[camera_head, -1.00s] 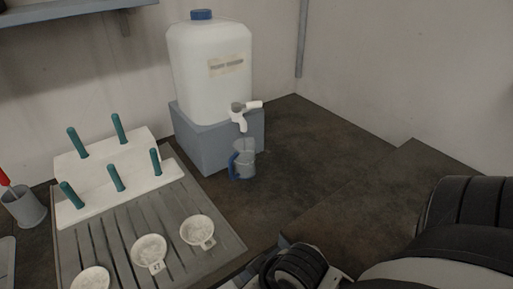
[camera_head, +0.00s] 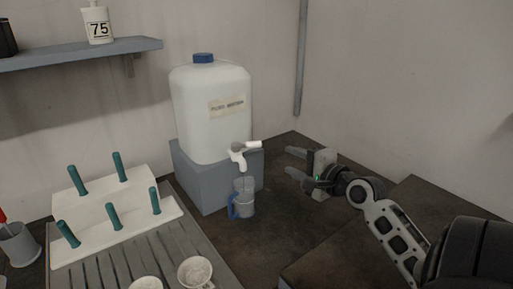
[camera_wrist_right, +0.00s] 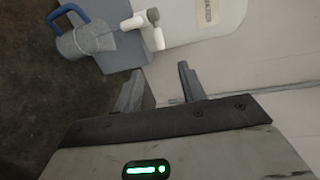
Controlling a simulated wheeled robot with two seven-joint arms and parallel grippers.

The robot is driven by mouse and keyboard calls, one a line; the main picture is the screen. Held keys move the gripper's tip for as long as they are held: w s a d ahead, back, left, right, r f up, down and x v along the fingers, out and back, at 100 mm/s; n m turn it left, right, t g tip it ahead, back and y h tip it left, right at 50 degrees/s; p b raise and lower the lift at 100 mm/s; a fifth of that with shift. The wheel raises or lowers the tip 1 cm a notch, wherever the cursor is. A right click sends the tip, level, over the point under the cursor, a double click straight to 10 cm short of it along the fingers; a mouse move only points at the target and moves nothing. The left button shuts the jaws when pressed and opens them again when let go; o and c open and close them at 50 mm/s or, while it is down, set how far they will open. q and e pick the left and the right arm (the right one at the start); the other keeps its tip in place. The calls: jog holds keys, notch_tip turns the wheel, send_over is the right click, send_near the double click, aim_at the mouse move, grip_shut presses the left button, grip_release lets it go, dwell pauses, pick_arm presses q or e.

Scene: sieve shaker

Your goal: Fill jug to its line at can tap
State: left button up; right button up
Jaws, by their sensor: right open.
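The white can (camera_head: 212,110) with a blue cap stands on a grey-blue block (camera_head: 205,180). Its white tap (camera_head: 240,154) sticks out low on the front right. The jug (camera_head: 244,200), clear grey with a blue handle, stands upright on the bench below the tap. The jug (camera_wrist_right: 85,40), tap (camera_wrist_right: 145,25) and can (camera_wrist_right: 200,18) also show in the right wrist view. Its fill line and any water inside are too small to tell. My right gripper (camera_head: 292,162) is open and empty, to the right of the tap and apart from it. My left gripper is out of view.
A white rack with teal pegs (camera_head: 115,218) and a slatted grey board (camera_head: 165,255) with white dishes (camera_head: 195,272) stand at the left. A shelf (camera_head: 80,54) holds a bottle marked 75 (camera_head: 97,22). A raised brown surface (camera_head: 345,250) lies at the right.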

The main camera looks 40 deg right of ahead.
send_near(255, 146)
jog(key=w, duration=0.4)
jog(key=shift+w+d, duration=0.15)
jog(key=shift+d, duration=0.1)
jog(key=w+b, duration=0.1)
jog(key=w, duration=0.1)
jog(key=w+f+b, duration=0.1)
jog(key=shift+w+d+f, duration=0.1)
jog(key=shift+w+d, duration=0.05)
jog(key=shift+w, duration=0.25)
jog(key=shift+w+b, duration=0.45)
jog(key=shift+w, duration=0.05)
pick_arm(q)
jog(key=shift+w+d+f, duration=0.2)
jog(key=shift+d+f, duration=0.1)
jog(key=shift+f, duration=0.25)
pick_arm(e)
jog(key=shift+w, duration=0.1)
